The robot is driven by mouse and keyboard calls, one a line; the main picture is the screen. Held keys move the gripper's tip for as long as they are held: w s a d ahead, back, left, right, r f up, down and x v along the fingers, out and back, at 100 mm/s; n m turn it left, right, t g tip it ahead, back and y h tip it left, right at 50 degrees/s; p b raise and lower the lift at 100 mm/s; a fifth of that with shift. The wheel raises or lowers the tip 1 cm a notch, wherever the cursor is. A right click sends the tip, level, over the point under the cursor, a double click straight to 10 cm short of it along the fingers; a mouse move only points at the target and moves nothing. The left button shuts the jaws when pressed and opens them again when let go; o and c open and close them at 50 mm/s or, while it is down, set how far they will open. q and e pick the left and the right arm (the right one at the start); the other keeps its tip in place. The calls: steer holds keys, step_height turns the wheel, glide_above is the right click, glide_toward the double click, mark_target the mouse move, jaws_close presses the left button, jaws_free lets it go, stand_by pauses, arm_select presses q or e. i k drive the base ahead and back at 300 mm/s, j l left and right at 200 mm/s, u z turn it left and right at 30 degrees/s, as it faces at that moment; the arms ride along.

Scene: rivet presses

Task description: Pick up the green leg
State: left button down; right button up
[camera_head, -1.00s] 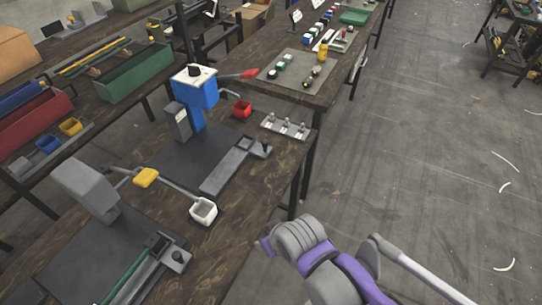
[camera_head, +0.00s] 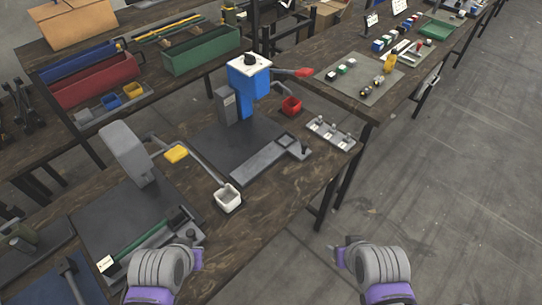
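The green leg (camera_head: 139,241) appears as a thin green strip lying in the fixture of the grey press (camera_head: 128,154), at the lower left. My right gripper (camera_head: 342,254) is over the floor, right of the table, well away from the leg. I cannot tell whether either is open, and nothing shows in them.
A blue press (camera_head: 248,88) with a red handle stands farther back on the same table. A white open box (camera_head: 228,198) and a red box (camera_head: 291,105) are on the tabletop. Floor is clear at right.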

mark_target(110, 265)
steer(key=u, duration=1.65)
steer(key=i+j+z, duration=0.1)
steer(key=z, duration=0.25)
steer(key=i+j+z, duration=0.15)
steer(key=i+z, duration=0.2)
